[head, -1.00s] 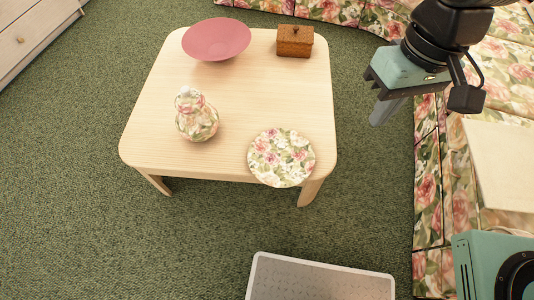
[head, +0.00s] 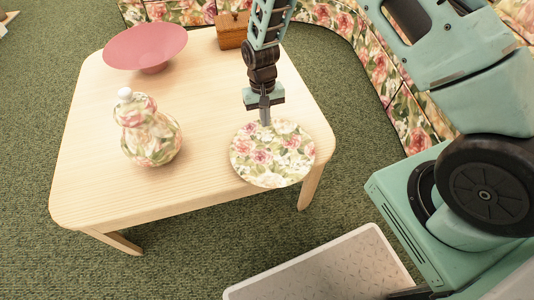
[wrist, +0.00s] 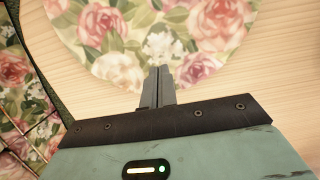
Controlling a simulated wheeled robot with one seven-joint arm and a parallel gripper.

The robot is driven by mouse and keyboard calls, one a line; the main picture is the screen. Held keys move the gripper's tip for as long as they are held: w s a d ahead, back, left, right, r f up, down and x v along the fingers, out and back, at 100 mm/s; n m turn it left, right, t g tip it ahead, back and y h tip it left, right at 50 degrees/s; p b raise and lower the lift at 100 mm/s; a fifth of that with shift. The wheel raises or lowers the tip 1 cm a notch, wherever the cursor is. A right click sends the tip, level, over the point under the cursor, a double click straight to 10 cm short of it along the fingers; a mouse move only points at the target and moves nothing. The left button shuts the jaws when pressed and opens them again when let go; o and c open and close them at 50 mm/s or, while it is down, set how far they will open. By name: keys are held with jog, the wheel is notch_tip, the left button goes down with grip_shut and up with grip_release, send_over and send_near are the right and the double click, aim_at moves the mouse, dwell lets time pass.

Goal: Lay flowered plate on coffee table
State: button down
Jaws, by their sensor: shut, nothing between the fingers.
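The flowered plate (head: 272,158) lies on the coffee table (head: 205,110), near its front right corner, its front part reaching over the front edge. It also fills the upper part of the wrist view (wrist: 150,30). My gripper (head: 265,120) is at the plate's back rim in the head view, pointing down. Its fingers (wrist: 159,85) are shut together with nothing between them. I cannot tell whether the fingertips touch the plate.
On the table stand a pink bowl (head: 146,45) at the back left, a flowered jar with a white top (head: 150,135) at the left, and a wooden box (head: 232,30) at the back. A flowered sofa (head: 350,40) curves behind and right. A white-rimmed grey panel (head: 325,270) is in front.

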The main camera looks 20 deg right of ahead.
aim_at(271, 139)
jog(key=s, duration=0.3)
jog(key=s+a+b, duration=0.1)
jog(key=s, duration=0.3)
jog(key=s+b, duration=0.1)
jog(key=s, duration=0.3)
jog(key=shift+a, duration=0.15)
jog(key=shift+s+f+b, duration=0.2)
jog(key=shift+f+b, duration=0.05)
jog(key=shift+b, duration=0.25)
jog(key=shift+f, duration=0.4)
jog(key=shift+f, duration=0.15)
jog(key=w, duration=0.2)
jog(key=w+p, duration=0.1)
jog(key=w, duration=0.2)
jog(key=shift+w+d+p, duration=0.4)
jog(key=shift+w+d, duration=0.1)
jog(key=shift+w, duration=0.35)
jog(key=shift+r+p, duration=0.7)
jog(key=shift+p, duration=0.2)
jog(key=shift+w, duration=0.1)
